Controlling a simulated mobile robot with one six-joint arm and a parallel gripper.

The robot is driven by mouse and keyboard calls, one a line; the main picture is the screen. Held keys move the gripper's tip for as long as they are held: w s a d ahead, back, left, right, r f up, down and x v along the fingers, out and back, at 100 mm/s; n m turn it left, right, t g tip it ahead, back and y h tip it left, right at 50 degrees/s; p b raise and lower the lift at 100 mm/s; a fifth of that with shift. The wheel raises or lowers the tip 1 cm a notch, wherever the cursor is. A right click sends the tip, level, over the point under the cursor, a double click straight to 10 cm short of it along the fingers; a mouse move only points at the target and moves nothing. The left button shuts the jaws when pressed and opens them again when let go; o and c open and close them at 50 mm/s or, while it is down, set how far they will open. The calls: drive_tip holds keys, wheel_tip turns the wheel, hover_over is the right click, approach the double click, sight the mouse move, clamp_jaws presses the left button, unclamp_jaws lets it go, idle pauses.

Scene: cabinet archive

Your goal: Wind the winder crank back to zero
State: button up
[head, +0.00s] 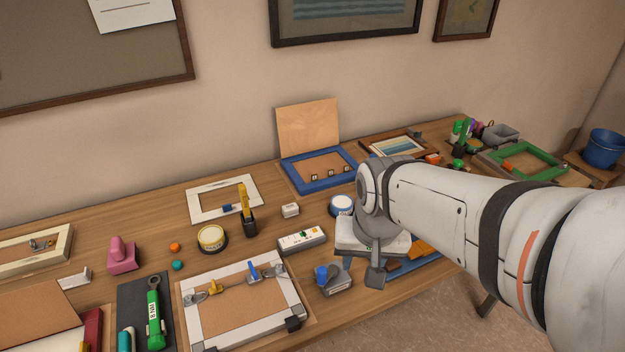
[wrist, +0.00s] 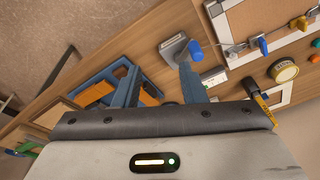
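The winder (head: 338,282) is a small grey box with a blue crank knob (head: 321,273), on the table right of a white frame. In the wrist view the winder (wrist: 174,48) lies ahead of the fingers, its blue knob (wrist: 195,52) on the side toward the white frame. My gripper (head: 376,275) hangs just right of the winder in the head view. In the wrist view my gripper (wrist: 162,84) has its two blue-grey fingers apart with nothing between them. The right finger appears near the knob; I cannot tell any contact. No zero mark is readable.
The white frame (head: 190,330) with clamps and blue and yellow clips lies left of the winder. A white switch box (head: 301,239) stands behind it. A blue tray with orange pieces (head: 418,249) is under my arm.

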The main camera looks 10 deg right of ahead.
sight(323, 269)
drive_tip(key=w+a+m+p, duration=0.2)
drive_tip(key=w+a+f+m+g+p, duration=0.1)
drive_tip(key=w+a+m+p, duration=0.1)
drive_tip(key=w+a+m+g+p, duration=0.1)
drive_tip(key=w+a+m+p, duration=0.1)
drive_tip(key=p, duration=0.1)
drive_tip(key=shift+w+f, duration=0.3)
drive_tip(key=shift+f+b, duration=3.55)
drive_tip(key=shift+f, duration=1.05)
drive_tip(key=shift+c, duration=0.6)
drive_tip(key=c, duration=0.7)
